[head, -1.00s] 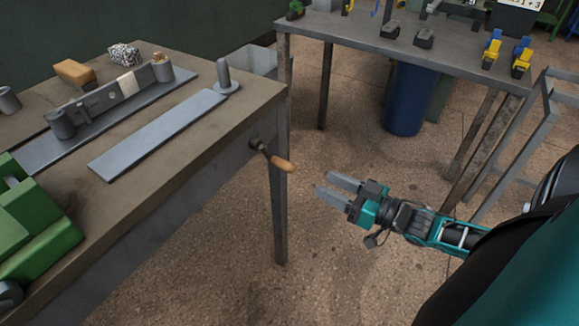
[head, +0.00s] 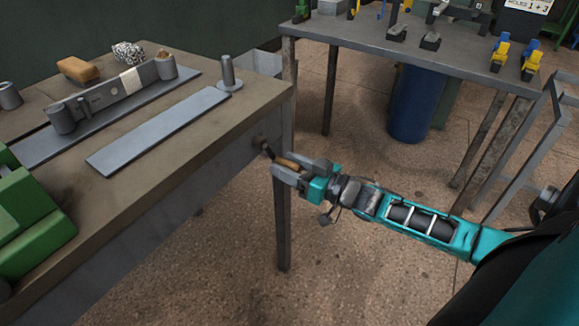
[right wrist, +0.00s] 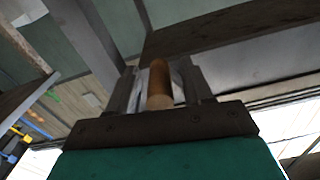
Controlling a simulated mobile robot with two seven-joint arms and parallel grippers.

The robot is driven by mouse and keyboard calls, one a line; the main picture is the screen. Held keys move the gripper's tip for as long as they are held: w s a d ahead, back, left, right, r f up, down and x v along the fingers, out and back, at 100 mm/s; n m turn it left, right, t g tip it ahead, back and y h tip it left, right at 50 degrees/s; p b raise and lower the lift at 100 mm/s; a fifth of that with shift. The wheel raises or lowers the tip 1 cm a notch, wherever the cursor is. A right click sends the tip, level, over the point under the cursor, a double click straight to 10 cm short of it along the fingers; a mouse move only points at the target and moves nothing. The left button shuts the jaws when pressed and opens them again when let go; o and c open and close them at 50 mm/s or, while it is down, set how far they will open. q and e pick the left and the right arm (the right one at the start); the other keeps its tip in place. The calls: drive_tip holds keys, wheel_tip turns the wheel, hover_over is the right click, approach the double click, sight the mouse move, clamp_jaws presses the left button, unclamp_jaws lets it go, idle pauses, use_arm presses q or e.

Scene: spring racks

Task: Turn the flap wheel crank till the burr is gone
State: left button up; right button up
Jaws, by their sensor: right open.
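The crank's wooden handle (head: 287,163) sticks out from the side of the workbench, below its right corner, on a dark crank arm (head: 267,150). My right gripper (head: 283,170) is open, with its fingers on either side of the handle. In the right wrist view the handle (right wrist: 159,82) stands between the two fingers (right wrist: 160,88); I cannot tell whether either finger touches it. On the bench lies a long grey metal bar (head: 115,95) with a pale wrapped band, held between round posts. I cannot make out the flap wheel or a burr. My left gripper is not in view.
A flat grey plate (head: 160,130) and an upright peg (head: 228,72) are on the workbench (head: 225,125). A green machine (head: 35,205) stands at the left. A second table (head: 440,60) is behind, with a blue bin (head: 413,105) below. The floor right of the bench is clear.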

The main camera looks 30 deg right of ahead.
clamp_jaws()
idle(0.4)
